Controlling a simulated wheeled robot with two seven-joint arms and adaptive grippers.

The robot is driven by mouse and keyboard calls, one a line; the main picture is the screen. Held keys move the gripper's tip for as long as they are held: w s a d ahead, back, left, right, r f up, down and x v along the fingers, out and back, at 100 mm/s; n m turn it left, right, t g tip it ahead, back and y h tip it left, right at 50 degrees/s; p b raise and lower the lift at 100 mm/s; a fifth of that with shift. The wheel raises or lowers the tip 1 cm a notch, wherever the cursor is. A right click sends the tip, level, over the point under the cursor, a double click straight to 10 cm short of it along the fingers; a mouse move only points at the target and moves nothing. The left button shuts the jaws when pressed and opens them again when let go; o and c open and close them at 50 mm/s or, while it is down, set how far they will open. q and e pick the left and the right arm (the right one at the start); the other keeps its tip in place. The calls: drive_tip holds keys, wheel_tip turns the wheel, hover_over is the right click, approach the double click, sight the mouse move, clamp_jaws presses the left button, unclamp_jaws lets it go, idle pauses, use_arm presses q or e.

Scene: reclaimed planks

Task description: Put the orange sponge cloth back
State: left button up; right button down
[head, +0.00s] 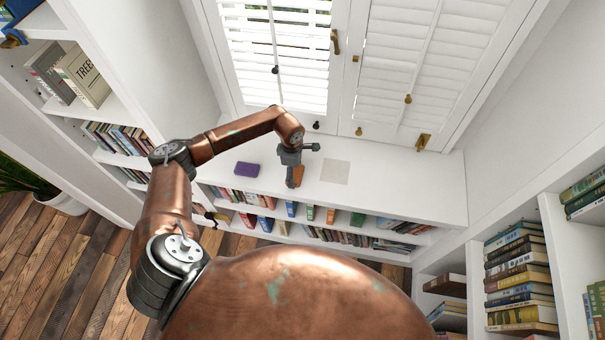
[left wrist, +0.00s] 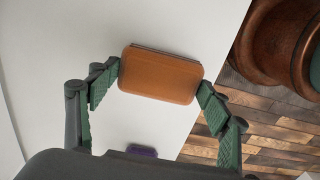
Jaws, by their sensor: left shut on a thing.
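The orange sponge cloth (left wrist: 162,75) is a flat rounded block. In the left wrist view it sits between the two green-padded fingers of my left gripper (left wrist: 160,84), gripped at its short ends. In the head view my left gripper (head: 294,176) is over the white shelf top, with a little of the orange cloth (head: 298,175) showing at its fingers. I cannot tell whether the cloth touches the surface. A pale beige square (head: 335,171) lies flat on the shelf top just right of the gripper. My right gripper is not in view.
A purple block (head: 246,169) lies left of the gripper; it also shows in the left wrist view (left wrist: 142,150). The white shelf top (head: 405,190) is bare to the right. Shuttered windows (head: 415,45) with knobs stand behind, and bookshelves flank both sides.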

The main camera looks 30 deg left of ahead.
sight(295, 174)
use_arm(q)
drive_tip(key=shift+f+b, duration=0.3)
drive_tip(key=o, duration=0.7)
drive_tip(key=shift+c, duration=0.2)
drive_tip(key=o, duration=0.3)
drive_tip(key=shift+o, duration=0.3)
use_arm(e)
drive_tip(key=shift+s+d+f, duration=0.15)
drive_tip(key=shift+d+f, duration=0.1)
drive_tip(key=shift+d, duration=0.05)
use_arm(q)
drive_tip(key=shift+r, duration=0.15)
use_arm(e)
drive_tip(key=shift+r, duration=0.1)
use_arm(q)
drive_tip(key=shift+r+p, duration=0.25)
drive_tip(key=shift+p, duration=0.15)
wheel_tip(295, 174, up, 12)
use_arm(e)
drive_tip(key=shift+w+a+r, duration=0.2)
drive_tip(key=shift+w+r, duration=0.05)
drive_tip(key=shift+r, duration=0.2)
use_arm(q)
drive_tip(key=shift+d+f, duration=0.1)
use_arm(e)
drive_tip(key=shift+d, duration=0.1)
